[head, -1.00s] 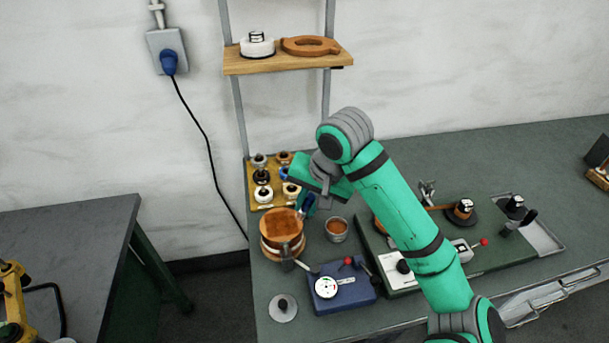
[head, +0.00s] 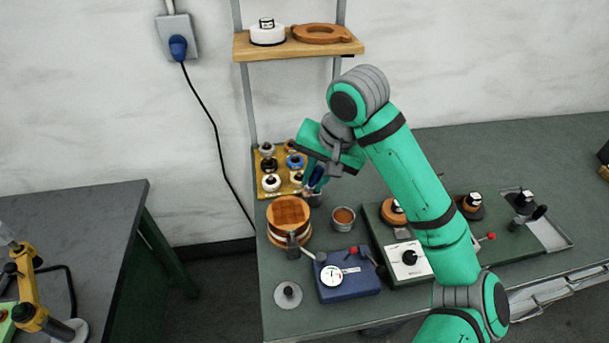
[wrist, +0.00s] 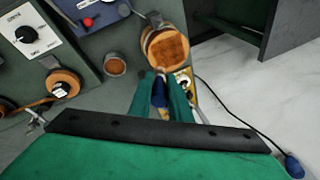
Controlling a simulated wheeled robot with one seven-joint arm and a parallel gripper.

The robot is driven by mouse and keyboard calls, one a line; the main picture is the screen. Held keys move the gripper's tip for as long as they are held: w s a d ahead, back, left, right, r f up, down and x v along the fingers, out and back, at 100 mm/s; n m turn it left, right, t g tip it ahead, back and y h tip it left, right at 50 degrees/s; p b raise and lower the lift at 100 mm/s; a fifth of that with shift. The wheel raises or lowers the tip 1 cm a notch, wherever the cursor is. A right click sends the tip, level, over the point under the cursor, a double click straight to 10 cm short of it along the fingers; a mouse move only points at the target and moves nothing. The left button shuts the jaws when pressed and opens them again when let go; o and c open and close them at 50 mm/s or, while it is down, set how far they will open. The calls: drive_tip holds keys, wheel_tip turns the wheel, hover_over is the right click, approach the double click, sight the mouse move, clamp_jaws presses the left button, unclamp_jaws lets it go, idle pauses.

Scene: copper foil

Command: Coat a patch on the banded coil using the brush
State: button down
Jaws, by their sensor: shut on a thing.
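The banded coil (head: 288,233) is a squat copper-brown drum with a pale band around its side, near the left end of the bench. Its top is orange-brown with lighter lines across it. It also shows in the wrist view (wrist: 168,48), ahead of the fingers. My gripper (head: 318,180) is shut on the brush, above and behind the coil to the right. The brush's blue handle (wrist: 159,92) shows between the teal fingers. Its bristles are hard to make out, and I cannot tell any contact with the coil. A small grey cup (head: 343,218) with brown contents stands right of the coil.
A yellow rack (head: 268,190) of small spools stands behind the coil. A blue gauge box (head: 345,280) and a grey disc (head: 288,294) are in front. A green fixture board (head: 490,235) lies to the right. A wooden shelf (head: 300,46) hangs above.

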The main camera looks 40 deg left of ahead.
drive_tip(key=shift+d, duration=0.15)
wheel_tip(320, 180, up, 3)
drive_tip(key=w+a+y, duration=0.2)
drive_tip(key=w+y, duration=0.1)
drive_tip(key=shift+t, duration=0.3)
drive_tip(key=shift+s+f, duration=0.2)
drive_tip(key=shift+f, duration=2.1)
